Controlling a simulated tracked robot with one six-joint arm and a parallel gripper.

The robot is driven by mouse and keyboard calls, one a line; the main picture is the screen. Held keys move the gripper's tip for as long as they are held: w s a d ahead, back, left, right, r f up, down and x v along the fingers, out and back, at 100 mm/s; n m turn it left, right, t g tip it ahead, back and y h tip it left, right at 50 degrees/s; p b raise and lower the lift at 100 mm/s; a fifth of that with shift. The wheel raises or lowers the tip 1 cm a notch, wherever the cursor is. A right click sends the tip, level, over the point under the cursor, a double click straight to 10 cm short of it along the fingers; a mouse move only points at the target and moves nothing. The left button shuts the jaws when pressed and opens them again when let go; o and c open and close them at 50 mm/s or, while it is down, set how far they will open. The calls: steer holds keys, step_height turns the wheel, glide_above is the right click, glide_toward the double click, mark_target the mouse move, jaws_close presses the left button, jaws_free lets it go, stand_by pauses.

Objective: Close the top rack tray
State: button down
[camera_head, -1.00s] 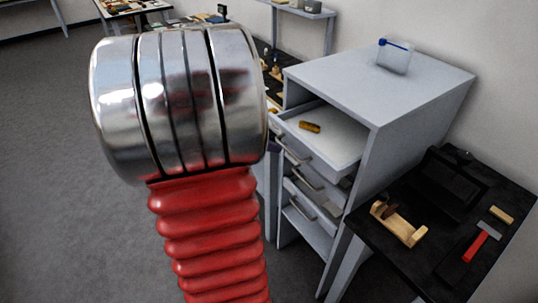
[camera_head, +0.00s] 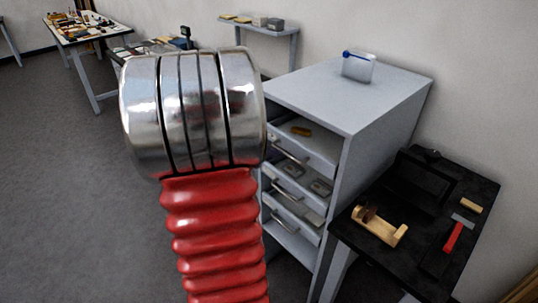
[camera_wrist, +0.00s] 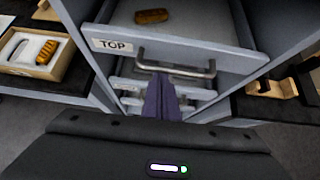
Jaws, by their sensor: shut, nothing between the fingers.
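The top rack tray (camera_head: 318,146) is partly out of the grey rack cabinet (camera_head: 375,125), with a small gold-brown piece (camera_head: 301,131) inside. In the wrist view the tray front (camera_wrist: 205,53) carries a "TOP" label (camera_wrist: 112,45) and a metal bar handle (camera_wrist: 190,72). The gold-brown piece also shows there (camera_wrist: 152,16). My gripper (camera_wrist: 161,82) is shut and empty, its dark fingertips at the handle's lower edge near its left half. I cannot tell whether they touch it. In the head view my gripper is hidden.
Lower trays (camera_head: 292,178) with handles also stick out, some holding grey pieces. A dark side table (camera_head: 415,240) with a wooden holder (camera_head: 380,227) and a red-handled tool (camera_head: 455,235) stands at the right. A clear box (camera_head: 358,67) sits on the cabinet. Open floor lies at the left.

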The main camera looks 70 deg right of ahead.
steer(key=shift+d+r, duration=0.1)
steer(key=shift+d, duration=0.2)
steer(key=shift+a, duration=0.15)
steer(key=w+a+r, duration=0.5)
steer(key=w+a, duration=0.1)
steer(key=a, duration=0.4)
steer(key=shift+a+r, duration=0.15)
steer(key=shift+r, duration=0.05)
stand_by(0.5)
